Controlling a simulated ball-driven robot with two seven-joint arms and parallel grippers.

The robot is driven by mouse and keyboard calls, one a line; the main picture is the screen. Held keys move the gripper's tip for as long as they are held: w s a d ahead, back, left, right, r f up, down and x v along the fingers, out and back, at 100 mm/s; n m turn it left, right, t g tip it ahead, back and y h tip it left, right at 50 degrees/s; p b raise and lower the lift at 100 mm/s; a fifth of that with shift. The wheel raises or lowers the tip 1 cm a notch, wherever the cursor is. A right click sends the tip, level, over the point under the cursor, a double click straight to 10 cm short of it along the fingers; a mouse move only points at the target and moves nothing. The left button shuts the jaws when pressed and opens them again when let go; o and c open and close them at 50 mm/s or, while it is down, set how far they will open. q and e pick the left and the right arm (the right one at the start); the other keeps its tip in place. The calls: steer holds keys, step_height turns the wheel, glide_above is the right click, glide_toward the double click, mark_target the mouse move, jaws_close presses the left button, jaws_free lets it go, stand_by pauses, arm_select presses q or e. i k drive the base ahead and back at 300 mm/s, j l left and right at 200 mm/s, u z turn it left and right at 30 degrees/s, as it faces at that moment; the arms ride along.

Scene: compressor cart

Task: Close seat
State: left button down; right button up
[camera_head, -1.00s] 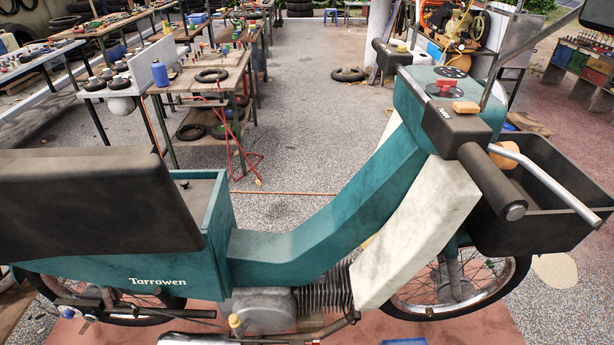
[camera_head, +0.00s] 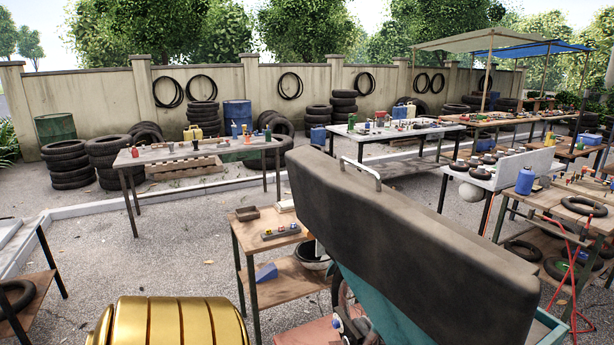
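The seat (camera_head: 410,215) is a long, dark brown-black pad in the middle to right of the head view. It stands raised and tilted over the teal motorbike body (camera_head: 385,305), and a gap shows between them at the lower right. Neither of my grippers shows in the view.
A small wooden table (camera_head: 250,237) with parts stands just left of the seat. A crowded workbench (camera_head: 545,195) is at the right. A long table (camera_head: 160,158) stands further back. Open gravel floor (camera_head: 180,250) lies at the left.

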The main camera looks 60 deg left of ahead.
mark_target(459, 287)
steer(key=u, duration=1.8)
